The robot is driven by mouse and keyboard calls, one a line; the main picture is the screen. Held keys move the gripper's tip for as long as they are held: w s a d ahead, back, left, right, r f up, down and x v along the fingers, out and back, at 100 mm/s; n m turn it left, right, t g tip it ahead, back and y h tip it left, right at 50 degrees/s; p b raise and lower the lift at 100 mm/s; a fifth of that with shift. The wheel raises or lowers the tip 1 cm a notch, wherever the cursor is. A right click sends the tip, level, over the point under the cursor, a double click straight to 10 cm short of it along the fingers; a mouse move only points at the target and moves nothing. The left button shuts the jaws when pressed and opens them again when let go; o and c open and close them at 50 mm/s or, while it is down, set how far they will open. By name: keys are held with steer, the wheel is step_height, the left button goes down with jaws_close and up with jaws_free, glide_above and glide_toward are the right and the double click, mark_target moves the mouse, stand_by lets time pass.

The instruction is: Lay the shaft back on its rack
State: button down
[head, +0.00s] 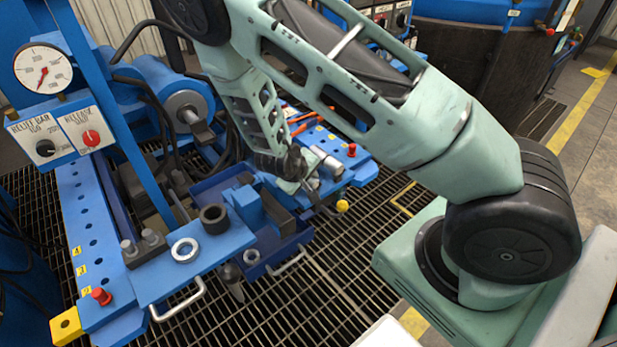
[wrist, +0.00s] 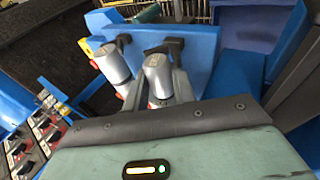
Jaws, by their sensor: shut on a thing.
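My gripper (wrist: 148,50) is shut, its two grey fingers with dark tips reaching over a blue surface in the wrist view. A silver cylinder with a red band (wrist: 157,75) shows between the fingers and seems to be the shaft, though its full length is hidden. A second silver cylinder (wrist: 110,62) is beside it on the left. In the head view my gripper (head: 292,186) is small and partly hidden by my arm, close to silver cylindrical parts (head: 328,163) at the blue bench. I cannot tell which support is the shaft's rack.
A blue bench (head: 215,250) with a washer (head: 184,250) and a dark collar (head: 214,218) stands at the left. A yellow knob (head: 342,205) is near my gripper. The grated floor (head: 330,285) in front is clear.

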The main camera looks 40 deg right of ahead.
steer(key=shift+f, duration=0.1)
steer(key=c, duration=1.2)
jaws_free()
steer(key=shift+o, duration=0.7)
steer(key=p+v, duration=0.8)
steer(key=v, duration=0.9)
steer(key=shift+a, duration=0.15)
steer(key=shift+s, duration=0.1)
